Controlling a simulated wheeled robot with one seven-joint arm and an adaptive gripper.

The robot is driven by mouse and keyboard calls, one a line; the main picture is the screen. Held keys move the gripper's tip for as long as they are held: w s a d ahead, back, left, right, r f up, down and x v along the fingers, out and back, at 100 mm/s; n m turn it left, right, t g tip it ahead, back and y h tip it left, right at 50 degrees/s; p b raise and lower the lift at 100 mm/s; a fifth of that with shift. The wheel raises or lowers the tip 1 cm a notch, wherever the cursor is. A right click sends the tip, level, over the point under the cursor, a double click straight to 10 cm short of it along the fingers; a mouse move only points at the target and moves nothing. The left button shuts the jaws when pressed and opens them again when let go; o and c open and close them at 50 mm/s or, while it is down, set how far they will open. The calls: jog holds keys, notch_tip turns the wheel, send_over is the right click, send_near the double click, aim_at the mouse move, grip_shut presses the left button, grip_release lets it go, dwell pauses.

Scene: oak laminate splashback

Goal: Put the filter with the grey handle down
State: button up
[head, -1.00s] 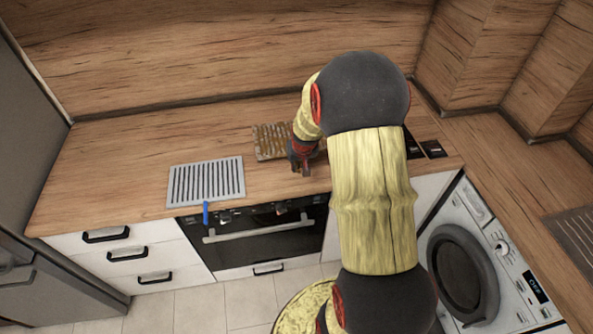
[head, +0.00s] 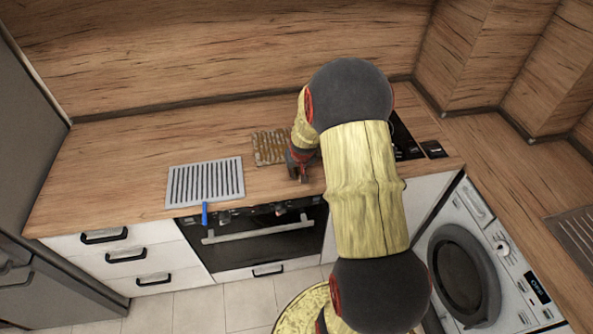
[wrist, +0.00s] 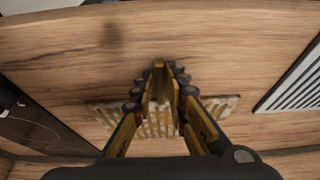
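The brown slatted filter (head: 270,148) is level over the oak counter behind the oven, partly hidden by my arm in the head view. In the wrist view the filter (wrist: 220,104) lies across and behind my fingers. My gripper (head: 299,177) is near the counter's front edge. In the wrist view its fingertips (wrist: 160,68) come together at the filter's front side, where a handle would be. The fingers hide the handle, so its grey colour does not show. I cannot tell whether the filter touches the counter.
A grey slatted filter (head: 206,184) with a blue handle (head: 205,213) lies to the left, its handle over the front edge. The oven (head: 262,241) is below. The dark hob (head: 404,140) is to the right. The counter (head: 115,165) is clear at far left.

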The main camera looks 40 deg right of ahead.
dwell(0.3)
jog(key=p+v, duration=0.2)
jog(key=v, duration=1)
jog(key=s+a+r+n+t, duration=0.1)
jog(key=s+a+r+n, duration=0.15)
jog(key=a+r, duration=1.2)
jog(key=s+a+r+n+y, duration=0.2)
jog(key=s+a+r+n, duration=0.2)
jog(key=s+a, duration=1)
notch_tip(320, 180, up, 3)
jog(key=shift+s+r+t, duration=0.1)
jog(key=shift+s+t, duration=0.2)
jog(key=shift+s, duration=0.1)
jog(key=shift+a, duration=0.15)
